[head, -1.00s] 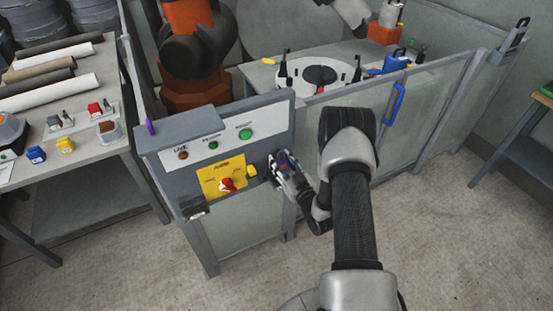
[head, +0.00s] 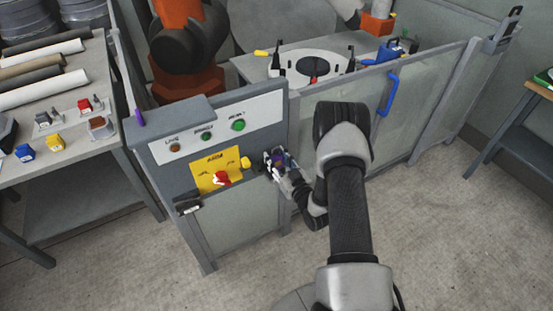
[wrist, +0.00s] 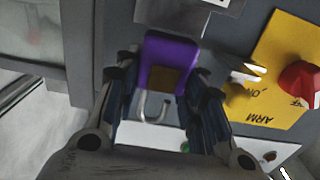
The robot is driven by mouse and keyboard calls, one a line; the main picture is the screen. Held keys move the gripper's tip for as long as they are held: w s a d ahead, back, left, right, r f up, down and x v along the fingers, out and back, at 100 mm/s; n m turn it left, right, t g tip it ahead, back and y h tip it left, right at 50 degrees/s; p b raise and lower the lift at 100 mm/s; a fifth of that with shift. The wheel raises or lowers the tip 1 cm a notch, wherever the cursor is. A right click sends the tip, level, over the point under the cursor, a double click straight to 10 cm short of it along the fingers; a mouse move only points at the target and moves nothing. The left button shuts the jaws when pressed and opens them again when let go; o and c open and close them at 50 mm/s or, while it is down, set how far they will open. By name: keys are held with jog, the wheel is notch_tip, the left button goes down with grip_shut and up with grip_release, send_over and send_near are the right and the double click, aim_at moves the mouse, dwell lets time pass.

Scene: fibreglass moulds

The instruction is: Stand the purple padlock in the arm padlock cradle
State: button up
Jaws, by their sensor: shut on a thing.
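The purple padlock (wrist: 176,49) is between the fingers of my gripper (wrist: 160,95) in the wrist view. Its metal shackle (wrist: 151,110) points toward the bottom of that picture. In the head view my gripper (head: 277,160) is shut on the padlock, in front of the right end of the grey control panel (head: 165,180). The yellow ARM plate (head: 215,172) with its red switch (head: 221,179) is just left of the gripper. A grey bracket (wrist: 188,12) shows at the top of the wrist view. I cannot tell whether it is the arm padlock cradle.
A yellow block (head: 246,163) sits beside the ARM plate, close to my gripper. A dark bracket (head: 187,207) is at the panel's lower left. Blue (head: 25,152) and yellow (head: 55,143) padlocks stand on the left bench. A fence with a blue handle (head: 389,93) is behind my arm.

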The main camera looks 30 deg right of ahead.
aim_at(278, 168)
jog(key=shift+f+b, duration=0.6)
jog(key=shift+f, duration=0.25)
jog(key=shift+f+b, duration=0.95)
jog(key=shift+f, duration=0.05)
jog(key=o, duration=1.2)
jog(key=s, duration=1.2)
jog(key=shift+d, duration=0.2)
